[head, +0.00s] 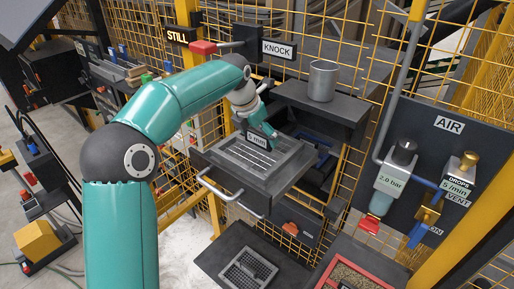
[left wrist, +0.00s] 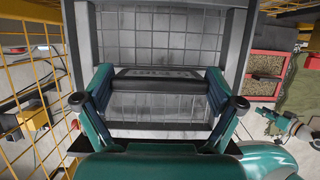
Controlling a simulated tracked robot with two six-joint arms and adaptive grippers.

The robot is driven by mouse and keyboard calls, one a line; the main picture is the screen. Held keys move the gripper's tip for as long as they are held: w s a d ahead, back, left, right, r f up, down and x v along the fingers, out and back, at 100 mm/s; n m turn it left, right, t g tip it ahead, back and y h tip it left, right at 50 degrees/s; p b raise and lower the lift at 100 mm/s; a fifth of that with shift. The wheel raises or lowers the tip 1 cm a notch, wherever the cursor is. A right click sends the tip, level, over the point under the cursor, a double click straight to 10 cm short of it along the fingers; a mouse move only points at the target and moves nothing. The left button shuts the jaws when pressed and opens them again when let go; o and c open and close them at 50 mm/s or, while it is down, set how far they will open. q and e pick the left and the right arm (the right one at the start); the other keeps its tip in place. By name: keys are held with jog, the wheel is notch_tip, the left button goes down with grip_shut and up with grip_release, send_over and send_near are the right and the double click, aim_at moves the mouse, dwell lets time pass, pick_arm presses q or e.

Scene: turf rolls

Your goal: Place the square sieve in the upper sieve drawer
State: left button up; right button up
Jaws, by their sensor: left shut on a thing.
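The square sieve (head: 246,160) is a grey frame with a label tab reading "5 mm" (head: 257,138) at its back edge. It lies within the outline of the pulled-out upper sieve drawer (head: 272,187), roughly level; I cannot tell whether it rests fully on the drawer. My left gripper (head: 268,130) is shut on the sieve's dark tab at the back. In the left wrist view, the fingers (left wrist: 161,82) close on both ends of this tab, with the sieve's mesh (left wrist: 165,45) beyond. My right gripper is not in view.
The drawer's metal handle (head: 220,190) faces the front left. A grey cup (head: 322,81) stands on the dark shelf behind. Another mesh square (head: 248,272) lies in a dark tray below, beside a red-edged tray (head: 352,276). Yellow wire fencing and the AIR panel (head: 449,125) flank the area.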

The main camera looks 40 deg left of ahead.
aim_at(257, 139)
pick_arm(q)
jog(key=shift+w+f, duration=0.2)
jog(key=shift+f, duration=0.2)
notch_tip(257, 139, down, 3)
jog(key=b, duration=0.3)
jog(key=shift+s, duration=0.1)
jog(key=o, duration=1.2)
jog(key=shift+c, duration=0.2)
jog(key=shift+r, duration=0.1)
jog(key=v, duration=1.2)
